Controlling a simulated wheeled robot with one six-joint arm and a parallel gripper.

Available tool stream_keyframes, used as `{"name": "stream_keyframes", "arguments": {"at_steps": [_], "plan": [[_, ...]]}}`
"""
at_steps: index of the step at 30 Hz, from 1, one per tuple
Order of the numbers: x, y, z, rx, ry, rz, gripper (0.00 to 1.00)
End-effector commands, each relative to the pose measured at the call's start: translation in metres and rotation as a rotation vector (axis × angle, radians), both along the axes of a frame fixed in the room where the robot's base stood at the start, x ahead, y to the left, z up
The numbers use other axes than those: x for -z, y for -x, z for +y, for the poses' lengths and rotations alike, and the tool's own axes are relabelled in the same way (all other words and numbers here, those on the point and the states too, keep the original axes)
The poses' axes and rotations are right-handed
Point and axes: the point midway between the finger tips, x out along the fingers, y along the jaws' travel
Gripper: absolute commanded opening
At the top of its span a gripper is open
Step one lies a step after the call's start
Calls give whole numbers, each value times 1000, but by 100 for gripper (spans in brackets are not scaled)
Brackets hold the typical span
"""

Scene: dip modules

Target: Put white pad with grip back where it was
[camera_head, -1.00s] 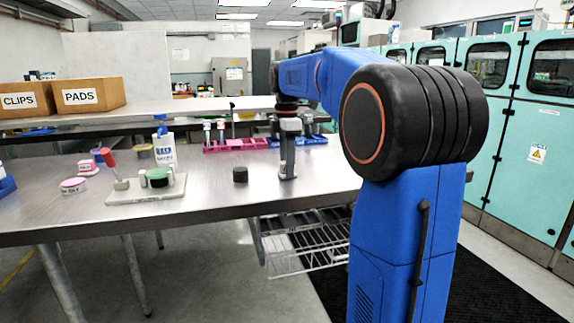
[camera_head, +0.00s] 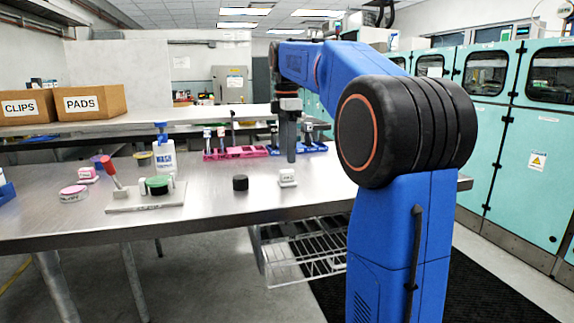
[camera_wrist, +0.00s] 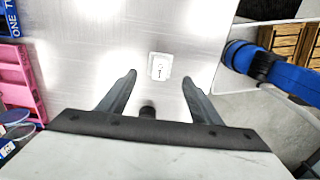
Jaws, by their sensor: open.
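The white pad with grip (camera_head: 287,178) sits on the steel table near its front edge, right of the middle of the table. It also shows in the wrist view (camera_wrist: 160,66), from above, as a small pale block just beyond and between my fingertips. My gripper (camera_head: 291,158) points down above and slightly behind the pad in the head view, with nothing between its fingers. In the wrist view my gripper (camera_wrist: 159,79) has its two fingers wide apart. The pad stands free of both fingers.
A black puck (camera_head: 240,183) stands left of the pad. A white board (camera_head: 145,196) holds a red-handled tool and a green-topped item. A pink rack (camera_head: 235,153) and a blue rack (camera_head: 313,148) stand behind. A wash bottle (camera_head: 164,157) stands left. Table around the pad is clear.

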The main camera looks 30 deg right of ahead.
Motion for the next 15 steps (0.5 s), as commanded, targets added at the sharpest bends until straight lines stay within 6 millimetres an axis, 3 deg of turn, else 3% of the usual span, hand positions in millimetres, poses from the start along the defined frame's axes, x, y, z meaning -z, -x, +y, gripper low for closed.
{"name": "stream_keyframes", "arguments": {"at_steps": [6,15], "plan": [[-32,-1,0,0,0,0,59],[-45,0,0,0,0,1,59]]}}
